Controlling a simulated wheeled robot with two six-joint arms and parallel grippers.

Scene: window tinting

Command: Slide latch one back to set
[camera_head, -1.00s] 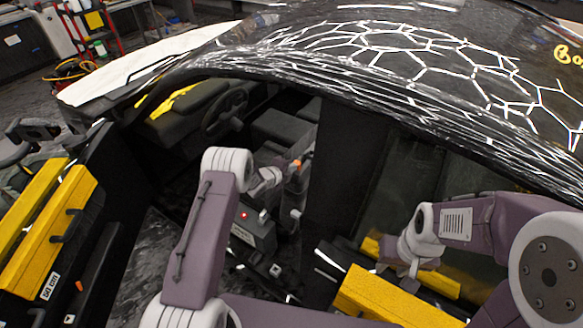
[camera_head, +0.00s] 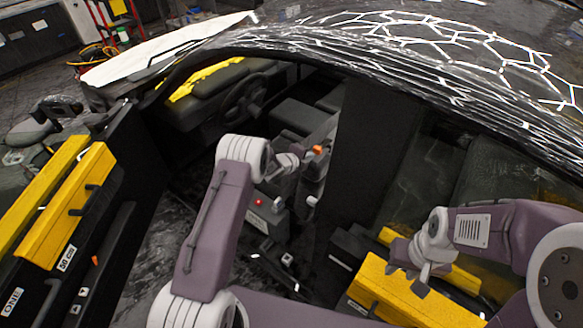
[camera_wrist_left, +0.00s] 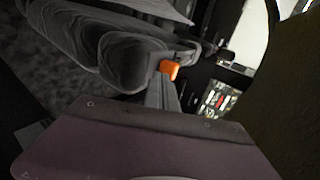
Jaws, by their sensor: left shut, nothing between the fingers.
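A small orange piece (camera_head: 317,150) sits inside the dark car in the head view. I cannot tell whether it is latch one. It also shows in the left wrist view (camera_wrist_left: 169,70), just past the grey fingers. My left gripper (camera_head: 292,157) is shut and empty, reaching through the front door opening close to the orange piece; contact is unclear. Another small orange tab (camera_head: 95,261) is on the open front door, near a label (camera_head: 12,300) that appears to read ONE. My right gripper (camera_head: 420,276) is over the yellow block at the rear door; its finger gap is not clear.
The open front door (camera_head: 118,235) with yellow bars stands at the left. A dark pillar (camera_head: 378,130) is right of my left arm. A yellow block (camera_head: 385,292) lies below my right gripper. A box with a red light (camera_head: 259,202) is beneath my left gripper.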

